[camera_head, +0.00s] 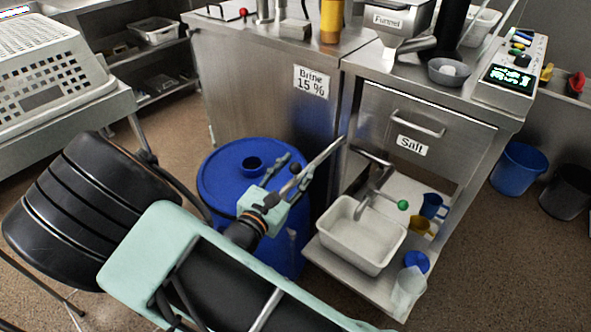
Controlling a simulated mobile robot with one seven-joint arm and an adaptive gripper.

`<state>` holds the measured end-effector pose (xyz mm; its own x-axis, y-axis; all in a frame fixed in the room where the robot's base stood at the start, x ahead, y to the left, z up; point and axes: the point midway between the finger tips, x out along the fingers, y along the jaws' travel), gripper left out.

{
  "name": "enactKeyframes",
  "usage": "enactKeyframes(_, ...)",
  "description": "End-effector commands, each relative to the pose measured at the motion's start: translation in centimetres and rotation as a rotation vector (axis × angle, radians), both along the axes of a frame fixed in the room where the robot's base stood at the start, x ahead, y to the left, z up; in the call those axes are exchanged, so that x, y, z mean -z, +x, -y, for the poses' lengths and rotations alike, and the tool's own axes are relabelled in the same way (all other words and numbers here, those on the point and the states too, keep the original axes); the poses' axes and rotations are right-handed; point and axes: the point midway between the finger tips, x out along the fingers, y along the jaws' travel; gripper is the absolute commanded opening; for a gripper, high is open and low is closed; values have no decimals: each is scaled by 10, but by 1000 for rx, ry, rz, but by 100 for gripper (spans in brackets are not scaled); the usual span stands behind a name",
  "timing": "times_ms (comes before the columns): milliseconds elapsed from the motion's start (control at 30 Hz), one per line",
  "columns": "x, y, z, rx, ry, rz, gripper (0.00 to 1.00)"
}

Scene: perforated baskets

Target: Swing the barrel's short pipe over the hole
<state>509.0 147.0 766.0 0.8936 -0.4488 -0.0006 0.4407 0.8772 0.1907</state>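The blue barrel (218,178) stands in front of the steel cabinet, with a round raised hole (253,163) in its lid. A thin metal pipe (325,154) slants up to the right over the barrel's right edge, beside the hole rather than over it. A small dark knob shows near its lower end. My gripper (293,180) is at the lid's right side, close to the pipe's lower end. My mint-coloured wrist covers the barrel's front right. The fingertips are small and partly hidden, so I cannot tell whether they are touching or holding the pipe.
The cabinet bears a "Brine 15 %" label (312,82). To the right, a white tub (360,236) sits on a low shelf below a green-knobbed tap (403,205), with cups nearby. Buckets (518,169) stand far right.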

Motion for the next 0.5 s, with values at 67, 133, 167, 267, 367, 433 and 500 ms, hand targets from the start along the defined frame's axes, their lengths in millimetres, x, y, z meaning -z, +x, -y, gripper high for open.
enactKeyframes(67, 0, 2, 2, 1, 0, 0, 40)
enactKeyframes(133, 0, 3, 2, 1, 0, 0, 40)
enactKeyframes(167, 0, 3, 2, 1, 1, 0, 40)
enactKeyframes(267, 0, 2, 2, 1, 1, 0, 40)
enactKeyframes(367, 0, 2, 1, 1, 1, 0, 32)
enactKeyframes(433, 0, 2, 1, 1, 1, 0, 24)
enactKeyframes(500, 0, 2, 1, 1, 1, 0, 17)
